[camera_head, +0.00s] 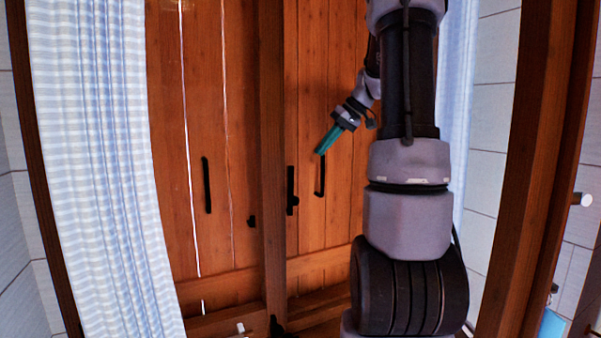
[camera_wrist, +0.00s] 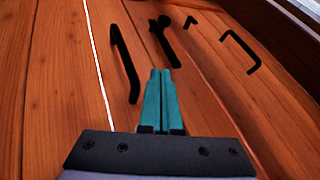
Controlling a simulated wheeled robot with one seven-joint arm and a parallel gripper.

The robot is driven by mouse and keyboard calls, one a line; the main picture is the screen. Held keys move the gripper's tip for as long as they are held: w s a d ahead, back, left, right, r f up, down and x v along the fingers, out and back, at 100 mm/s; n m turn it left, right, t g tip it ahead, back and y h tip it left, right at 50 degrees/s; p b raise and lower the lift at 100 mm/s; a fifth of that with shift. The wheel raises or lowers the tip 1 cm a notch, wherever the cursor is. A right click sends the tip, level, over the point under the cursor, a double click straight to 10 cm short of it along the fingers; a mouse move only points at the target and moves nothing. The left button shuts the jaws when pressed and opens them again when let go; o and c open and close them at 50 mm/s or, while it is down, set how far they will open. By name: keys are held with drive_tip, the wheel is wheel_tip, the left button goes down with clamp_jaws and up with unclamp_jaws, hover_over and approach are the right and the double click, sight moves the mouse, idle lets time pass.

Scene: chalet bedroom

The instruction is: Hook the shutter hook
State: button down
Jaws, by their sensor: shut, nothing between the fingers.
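The closed wooden shutters (camera_head: 222,110) have two leaves with a post between them. A black upright piece with a knob (camera_head: 291,190), which looks like the shutter hook, is on the right leaf beside the post. A small black catch (camera_head: 252,221) is on the left leaf, lower. In the wrist view the hook-like piece (camera_wrist: 163,40) lies just beyond my fingertips, and the small catch (camera_wrist: 190,22) is farther off. My gripper (camera_head: 320,152), with teal fingers, is shut and empty, above and right of the hook. Its fingers (camera_wrist: 160,73) show no clear contact with it.
A black handle (camera_head: 207,185) is on the left leaf, and another (camera_head: 321,178) is on the right leaf below my gripper. The wrist view shows one handle (camera_wrist: 125,66) close left of my fingers and one (camera_wrist: 241,52) at right. A striped curtain (camera_head: 95,170) hangs left.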

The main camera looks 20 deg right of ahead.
sight(303, 172)
drive_tip(key=x, duration=1)
drive_tip(key=shift+a, duration=0.15)
idle(0.4)
